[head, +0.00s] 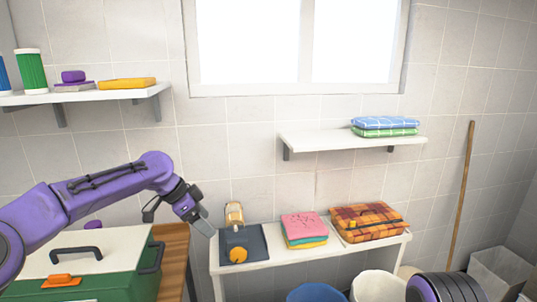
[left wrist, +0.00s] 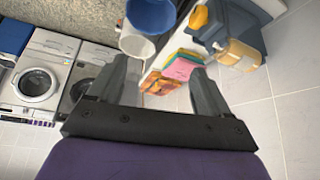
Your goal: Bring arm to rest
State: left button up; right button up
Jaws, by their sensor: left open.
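My left arm comes in from the left in the head view. Its gripper (head: 203,222) is above the left end of the white bench, beside the dark mat. In the left wrist view the gripper (left wrist: 165,85) has its two fingers spread wide with nothing held between them. Folded towels, pink on top (head: 303,227), and an orange plaid bundle (head: 368,221) lie on the bench, apart from the gripper. Part of my right arm shows at the bottom right of the head view; its gripper is out of view.
A green box with a white lid (head: 90,250) is under my left arm. Blue and green towels (head: 385,127) lie on a wall shelf (head: 310,140). Buckets (head: 378,286) stand below the bench.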

pick_arm(q)
jog(key=w+d+f+n+t+b, duration=0.1)
jog(key=d+f+n+t, duration=0.4)
jog(key=f+n, duration=0.5)
jog(key=s+a+f+n+y+b, duration=0.1)
jog(key=s+f+n, duration=0.3)
jog(key=f, duration=0.6)
jog(key=s+a+f+n+y+b, duration=0.15)
jog(key=s+f, duration=0.35)
jog(key=f, duration=0.5)
jog(key=s+a+f+n+g+y+b, duration=0.1)
jog(key=s+a+f, duration=0.4)
jog(key=s, duration=0.7)
jog(key=s+a+f+n+g+y+b, duration=0.2)
jog(key=s+f, duration=0.5)
jog(key=s, duration=0.6)
jog(key=s+a+f+n+g+y+b, duration=0.1)
jog(key=s+a+f+y+b, duration=0.2)
jog(key=s+a+f, duration=0.4)
jog(key=s+a+b, duration=0.1)
jog(key=s, duration=0.4)
jog(key=shift+s+b, duration=0.25)
jog(key=shift+b, duration=0.15)
